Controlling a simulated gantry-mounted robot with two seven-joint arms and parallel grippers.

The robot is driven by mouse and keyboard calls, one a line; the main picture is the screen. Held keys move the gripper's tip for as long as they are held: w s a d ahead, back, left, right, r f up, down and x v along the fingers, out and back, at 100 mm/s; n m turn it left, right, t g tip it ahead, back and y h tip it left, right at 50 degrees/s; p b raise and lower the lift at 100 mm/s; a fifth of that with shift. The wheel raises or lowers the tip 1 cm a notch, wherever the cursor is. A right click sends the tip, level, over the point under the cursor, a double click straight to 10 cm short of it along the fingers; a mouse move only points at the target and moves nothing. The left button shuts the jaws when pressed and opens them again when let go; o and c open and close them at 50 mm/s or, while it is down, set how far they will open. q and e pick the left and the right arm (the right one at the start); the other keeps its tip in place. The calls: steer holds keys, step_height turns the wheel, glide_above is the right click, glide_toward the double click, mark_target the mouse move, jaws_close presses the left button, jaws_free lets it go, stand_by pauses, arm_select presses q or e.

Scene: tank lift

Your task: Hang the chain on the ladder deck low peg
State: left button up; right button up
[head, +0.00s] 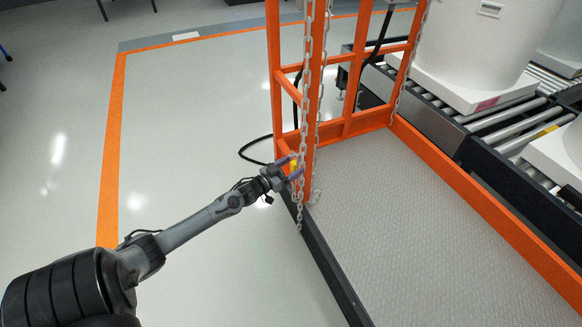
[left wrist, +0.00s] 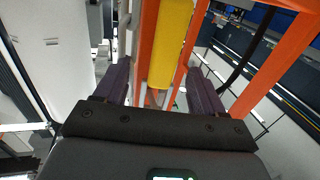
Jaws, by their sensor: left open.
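A grey chain (head: 307,70) hangs down along the left orange post of the ladder deck, with its lower end (head: 299,215) near the deck's edge. A piece of chain also shows at the top of the left wrist view (left wrist: 123,14). My left gripper (head: 292,168) is at the chain's lower part, beside the post. Its two purple fingers are apart, with a yellow piece (left wrist: 172,45) seen between them in the left wrist view. I cannot tell whether that piece belongs to the chain or is the low peg. No other peg can be made out. My right gripper is out of view.
The orange ladder frame (head: 345,125) stands at the back of the grey textured deck (head: 400,220). A roller conveyor (head: 500,125) with white tanks (head: 485,40) runs along the right. A black cable (head: 250,150) loops by the post. Open floor (head: 190,140) lies left.

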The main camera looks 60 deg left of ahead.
arm_select(q)
steer(key=shift+s+r, duration=0.1)
steer(key=shift+s, duration=0.2)
steer(key=s+d+p, duration=0.1)
steer(key=s+p, duration=0.5)
steer(key=s, duration=0.4)
steer(key=s+d+r+g+h+p, duration=0.1)
steer(key=d+r+g+p, duration=0.1)
steer(key=d+r+p, duration=0.65)
steer(key=d+r+n+g+p, duration=0.1)
steer(key=d+r+p, duration=0.45)
steer(key=d, duration=0.65)
steer(key=s+d+r+g+h+p, duration=0.1)
steer(key=d+r+g+p, duration=0.1)
steer(key=d+r+p, duration=0.65)
steer(key=s+d+r+m+g+b, duration=0.1)
steer(key=s+d+r+g, duration=0.35)
steer(key=d, duration=0.25)
steer(key=s+m+g, duration=0.3)
steer(key=s+g, duration=0.2)
steer(key=s, duration=0.3)
step_height(320, 180, up, 38)
steer(key=p, duration=3.7)
steer(key=shift+s+p, duration=0.35)
steer(key=shift+p, duration=0.05)
